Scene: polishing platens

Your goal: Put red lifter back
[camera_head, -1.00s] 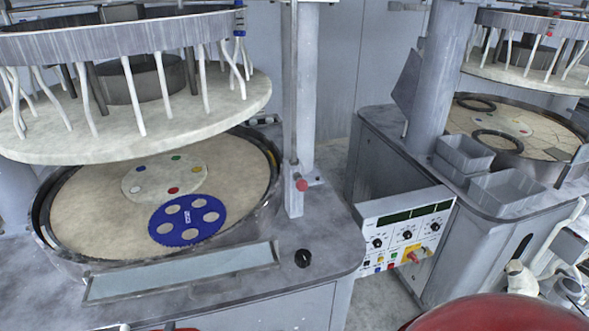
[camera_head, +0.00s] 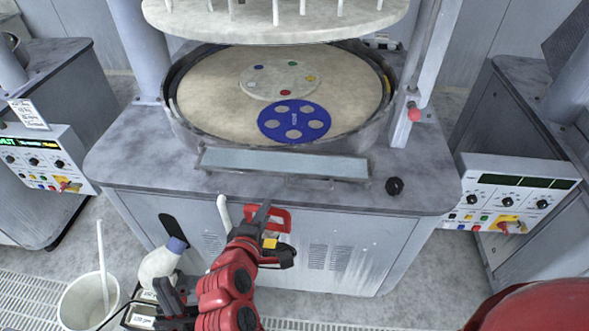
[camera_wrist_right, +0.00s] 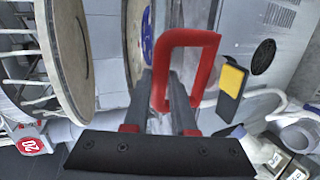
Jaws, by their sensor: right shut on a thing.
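The red lifter (camera_head: 284,219) is a red loop-shaped handle. My right gripper (camera_head: 262,214) is shut on it, in front of the front panel of the middle machine and below its top. In the right wrist view the red loop (camera_wrist_right: 209,40) stands up between and beyond the fingers of my right gripper (camera_wrist_right: 168,92). The lifter's lower part is hidden by the fingers. My left gripper (camera_head: 170,290) is a dark shape at the lower left, near a white bottle; its jaws are too unclear to read.
The middle platen (camera_head: 210,95) carries a blue holed disc (camera_head: 294,120). A white bottle (camera_head: 158,265) and a white bucket (camera_head: 88,300) stand at the lower left. A black and yellow part (camera_wrist_right: 232,82) is beside my right gripper. A control panel (camera_head: 510,190) is at the right.

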